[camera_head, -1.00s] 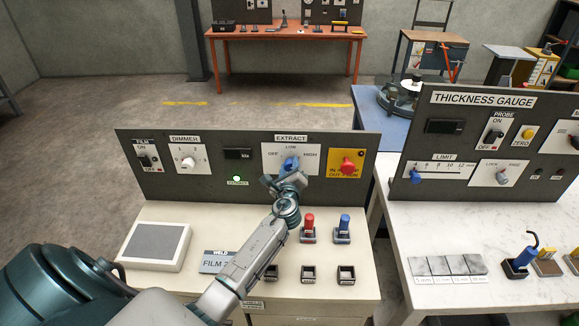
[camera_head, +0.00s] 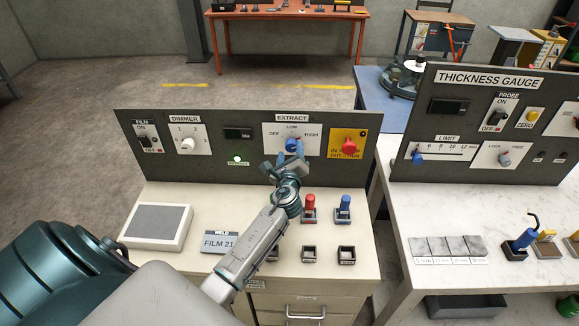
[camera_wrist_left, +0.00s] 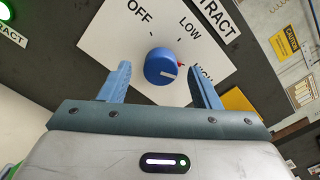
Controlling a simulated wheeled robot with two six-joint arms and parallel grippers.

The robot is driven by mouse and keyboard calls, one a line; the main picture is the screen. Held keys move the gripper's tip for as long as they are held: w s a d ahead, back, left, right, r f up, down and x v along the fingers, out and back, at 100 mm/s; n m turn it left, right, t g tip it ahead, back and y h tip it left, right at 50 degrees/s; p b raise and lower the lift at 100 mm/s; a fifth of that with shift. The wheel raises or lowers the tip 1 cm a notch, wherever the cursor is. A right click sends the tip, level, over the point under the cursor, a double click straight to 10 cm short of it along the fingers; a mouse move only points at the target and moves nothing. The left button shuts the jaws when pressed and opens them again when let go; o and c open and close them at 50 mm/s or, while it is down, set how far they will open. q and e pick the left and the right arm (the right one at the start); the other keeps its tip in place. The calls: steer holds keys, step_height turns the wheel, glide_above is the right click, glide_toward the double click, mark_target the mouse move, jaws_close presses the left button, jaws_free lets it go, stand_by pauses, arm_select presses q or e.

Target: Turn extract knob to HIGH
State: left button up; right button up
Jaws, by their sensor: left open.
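The blue extract knob (camera_head: 291,146) sits on the white EXTRACT plate (camera_head: 312,132) marked OFF, LOW and HIGH. In the left wrist view the knob (camera_wrist_left: 160,64) has a white line pointing right, towards the partly hidden HIGH label and a red mark beside it. My left gripper (camera_head: 287,158) is open, just in front of and below the knob in the head view. In the left wrist view its two blue fingers stand on either side of the knob, with visible gaps and no clear contact. My right gripper is not in view.
A red knob (camera_head: 348,146) on a yellow plate is right of the extract plate. A dimmer knob (camera_head: 187,145) and film switch are to the left. Red (camera_head: 310,203) and blue (camera_head: 344,204) handles stand on the bench below.

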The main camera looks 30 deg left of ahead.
arm_select(q)
steer(key=b+v, duration=0.1)
steer(key=v, duration=0.7)
steer(key=shift+b, duration=0.4)
